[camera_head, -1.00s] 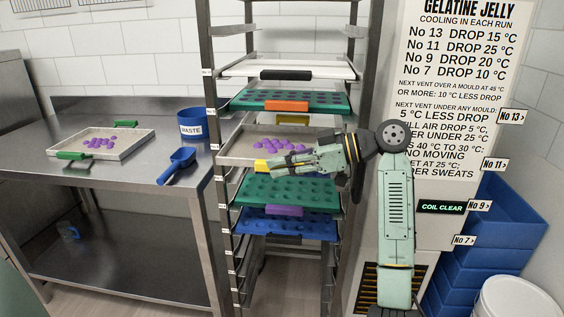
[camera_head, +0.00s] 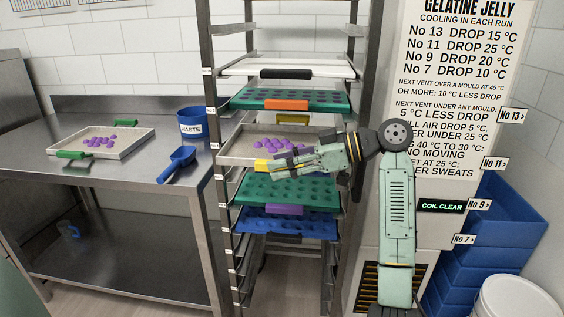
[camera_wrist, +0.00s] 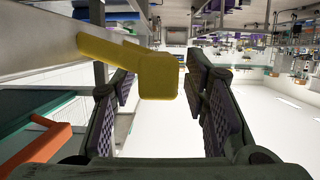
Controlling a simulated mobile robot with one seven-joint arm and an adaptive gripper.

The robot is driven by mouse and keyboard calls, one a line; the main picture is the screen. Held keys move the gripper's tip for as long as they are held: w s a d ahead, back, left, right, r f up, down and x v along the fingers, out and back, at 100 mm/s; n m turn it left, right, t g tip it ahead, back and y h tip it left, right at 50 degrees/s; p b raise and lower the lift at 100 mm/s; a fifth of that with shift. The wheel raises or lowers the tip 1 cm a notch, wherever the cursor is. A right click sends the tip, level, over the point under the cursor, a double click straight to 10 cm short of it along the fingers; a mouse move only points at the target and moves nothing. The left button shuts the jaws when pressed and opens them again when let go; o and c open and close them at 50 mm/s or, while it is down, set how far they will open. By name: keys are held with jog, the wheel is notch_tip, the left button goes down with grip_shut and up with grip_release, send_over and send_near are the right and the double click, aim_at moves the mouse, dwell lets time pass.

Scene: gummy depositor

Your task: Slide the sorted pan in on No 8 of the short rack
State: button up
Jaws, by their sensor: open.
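The metal pan (camera_head: 235,154) with purple gummies (camera_head: 270,146) sits level between the posts of the rack (camera_head: 217,110), below a green mould with an orange handle. Its yellow front handle (camera_head: 261,165) faces out, and another yellow handle shows at its back. My gripper (camera_head: 276,164) is at the front handle, reaching in from the right and partly covering the pan's front. In the wrist view, the open fingers (camera_wrist: 158,78) stand on either side of the yellow handle (camera_wrist: 157,75), with gaps visible. The rack's slot numbers are too small to read.
The green mould (camera_head: 270,188) with a purple handle and a blue mould (camera_head: 270,222) are below the pan. A white tray (camera_head: 245,68) is above. On the steel bench at left are another gummy pan (camera_head: 140,143), a blue scoop (camera_head: 177,165) and a waste tub (camera_head: 191,124).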

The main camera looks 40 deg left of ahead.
jog(key=v, duration=1.1)
jog(key=shift+w+d+r, duration=0.2)
jog(key=shift+d, duration=0.05)
